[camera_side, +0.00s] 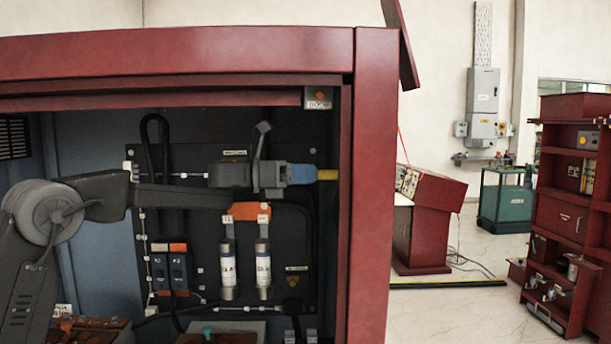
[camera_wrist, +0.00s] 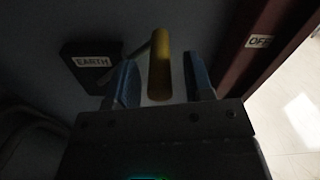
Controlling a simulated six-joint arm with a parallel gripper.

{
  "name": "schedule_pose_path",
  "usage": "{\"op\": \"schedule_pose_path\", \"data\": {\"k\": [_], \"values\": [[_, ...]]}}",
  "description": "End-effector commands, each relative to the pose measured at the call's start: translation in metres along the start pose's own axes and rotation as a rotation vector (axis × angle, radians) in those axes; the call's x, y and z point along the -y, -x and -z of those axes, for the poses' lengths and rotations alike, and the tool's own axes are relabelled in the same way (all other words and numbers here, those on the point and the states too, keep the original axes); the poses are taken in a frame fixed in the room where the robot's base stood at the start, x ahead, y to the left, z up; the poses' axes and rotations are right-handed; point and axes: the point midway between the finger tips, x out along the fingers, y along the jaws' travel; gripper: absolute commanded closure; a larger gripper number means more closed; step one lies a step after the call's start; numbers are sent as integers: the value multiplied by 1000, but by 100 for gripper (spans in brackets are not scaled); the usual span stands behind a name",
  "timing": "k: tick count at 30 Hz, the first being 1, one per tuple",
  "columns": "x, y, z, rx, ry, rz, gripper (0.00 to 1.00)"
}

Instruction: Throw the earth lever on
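The earth lever has a yellow handle (camera_wrist: 159,65), which stands between my gripper's two blue fingers in the wrist view. A thin shaft runs from it towards a dark box with an EARTH label (camera_wrist: 92,62) at left. My gripper (camera_wrist: 161,82) is open, with a gap on each side of the handle. In the side view, the yellow handle (camera_side: 327,174) shows just beyond the blue fingertips of my gripper (camera_side: 305,173), near the cabinet's right post. The lever's base is hidden there. An OFF label (camera_wrist: 260,41) is on the red frame at right in the wrist view.
The red cabinet post (camera_side: 372,190) stands close to the right of the handle. Below my arm are two white cylinders (camera_side: 228,265) and blue-and-black switch units (camera_side: 178,268) on the dark back panel.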

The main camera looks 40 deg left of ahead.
Motion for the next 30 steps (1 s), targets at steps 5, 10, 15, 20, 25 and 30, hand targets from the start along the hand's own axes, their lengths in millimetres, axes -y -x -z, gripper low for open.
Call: {"op": "schedule_pose_path", "data": {"k": [5, 10, 15, 20, 25, 30], "values": [[0, 0, 0, 0, 0, 0, 70], [0, 0, 0, 0, 0, 0, 86], [0, 0, 0, 0, 0, 1, 100], [0, 0, 0, 0, 0, 1, 100], [1, 0, 1, 0, -7, 1, 100], [4, 0, 6, -1, -46, 2, 100]]}}
